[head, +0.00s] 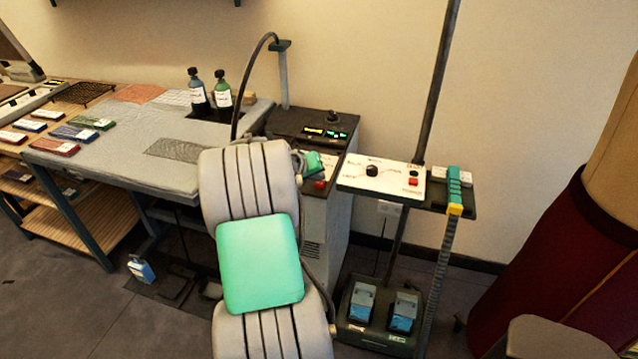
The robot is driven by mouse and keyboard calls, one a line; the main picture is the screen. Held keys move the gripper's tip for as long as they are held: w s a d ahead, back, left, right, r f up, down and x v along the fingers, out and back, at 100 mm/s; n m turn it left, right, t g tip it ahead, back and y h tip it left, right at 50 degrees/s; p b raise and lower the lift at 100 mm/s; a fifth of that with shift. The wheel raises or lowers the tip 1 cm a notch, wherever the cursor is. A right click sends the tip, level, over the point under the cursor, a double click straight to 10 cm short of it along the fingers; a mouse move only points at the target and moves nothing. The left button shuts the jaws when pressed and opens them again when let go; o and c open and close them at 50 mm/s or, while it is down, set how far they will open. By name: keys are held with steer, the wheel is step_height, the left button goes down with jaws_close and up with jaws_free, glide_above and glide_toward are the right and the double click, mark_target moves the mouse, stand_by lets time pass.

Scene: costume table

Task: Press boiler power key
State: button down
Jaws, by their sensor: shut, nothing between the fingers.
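The boiler looks to be the pale cabinet with a dark top (285,121) right of the pressing table. Its top carries a knob and a small lit amber and green display (325,132). A small red key (320,184) shows on its front, below the top; its lettering is too small to read.
A white control panel (385,180) with a knob and a red button (413,181) stands to the right, above two blue pedals (382,308). A hose (244,88) arches over the boiler's left side. Two bottles (210,92) stand on the grey table (120,135).

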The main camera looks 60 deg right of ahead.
mark_target(318, 185)
steer(key=shift+f+b, duration=0.3)
steer(key=shift+f, duration=0.15)
stand_by(0.3)
steer(key=shift+r, duration=0.15)
steer(key=shift+r+p, duration=0.55)
steer(key=shift+r, duration=0.25)
steer(key=shift+r, duration=0.1)
step_height(318, 185, up, 6)
steer(key=p, duration=0.3)
